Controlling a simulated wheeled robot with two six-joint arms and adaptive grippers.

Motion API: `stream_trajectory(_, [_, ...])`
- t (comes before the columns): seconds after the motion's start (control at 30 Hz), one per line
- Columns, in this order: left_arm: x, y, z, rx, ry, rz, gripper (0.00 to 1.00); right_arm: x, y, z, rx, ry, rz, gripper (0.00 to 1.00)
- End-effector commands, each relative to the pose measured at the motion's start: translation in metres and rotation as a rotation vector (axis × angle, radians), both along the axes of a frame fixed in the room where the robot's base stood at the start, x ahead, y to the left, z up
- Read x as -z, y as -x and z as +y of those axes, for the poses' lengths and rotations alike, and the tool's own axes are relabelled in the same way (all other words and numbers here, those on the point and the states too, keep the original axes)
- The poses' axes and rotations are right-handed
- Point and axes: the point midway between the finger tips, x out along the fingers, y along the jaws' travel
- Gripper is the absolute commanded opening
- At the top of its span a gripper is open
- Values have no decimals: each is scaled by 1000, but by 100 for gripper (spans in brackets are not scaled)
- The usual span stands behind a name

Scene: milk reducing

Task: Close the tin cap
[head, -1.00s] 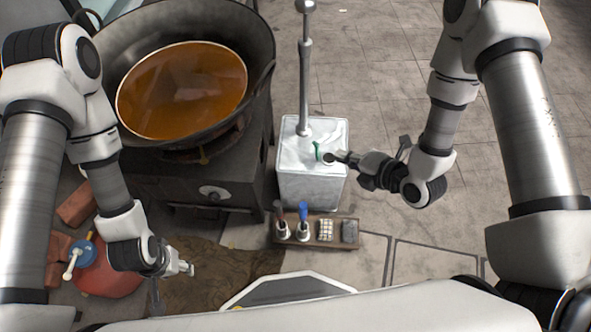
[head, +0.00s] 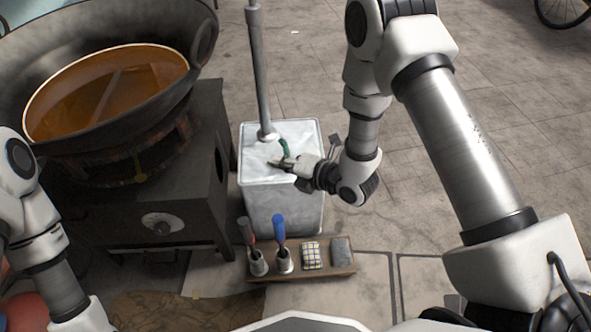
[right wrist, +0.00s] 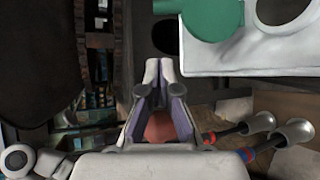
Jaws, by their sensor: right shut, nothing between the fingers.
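The tin (head: 283,209) is a pale metal box on the floor near the middle of the head view. Its green cap (head: 284,147) stands raised on the top. In the right wrist view the green cap (right wrist: 212,18) shows beside the tin's round opening (right wrist: 285,8), which is uncovered. My right gripper (head: 272,163) is shut and empty, its fingertips over the tin's top, just in front of and left of the cap. In the right wrist view my right gripper (right wrist: 158,72) shows below and left of the cap, apart from it. My left gripper is outside the view.
A metal pole (head: 262,80) rises at the back of the tin's top. A stove (head: 150,215) with a wide pan of amber liquid (head: 100,95) stands to the left. A wooden tray (head: 302,274) with small tools lies in front. The paved floor at right is open.

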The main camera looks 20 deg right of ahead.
Motion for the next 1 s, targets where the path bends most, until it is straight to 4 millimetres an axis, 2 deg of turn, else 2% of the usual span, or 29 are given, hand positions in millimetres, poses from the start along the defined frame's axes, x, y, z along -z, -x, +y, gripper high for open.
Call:
stream_trajectory(0.03, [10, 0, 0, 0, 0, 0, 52, 8, -8, 7, -6, 2, -5, 0])
stream_trajectory(0.13, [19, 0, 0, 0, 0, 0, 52, 15, -25, 19, -5, 1, -3, 0])
stream_trajectory(0.2, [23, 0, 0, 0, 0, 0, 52, 8, -31, 3, 8, -5, -3, 0])
stream_trajectory(0.43, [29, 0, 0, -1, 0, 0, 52, -2, -37, -18, 2, -1, 0, 0])
stream_trajectory(0.8, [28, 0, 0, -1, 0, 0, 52, -4, -37, -19, 0, -2, 0, 0])
stream_trajectory(1.0, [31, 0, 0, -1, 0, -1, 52, -3, -43, -21, 0, -30, -8, 0])
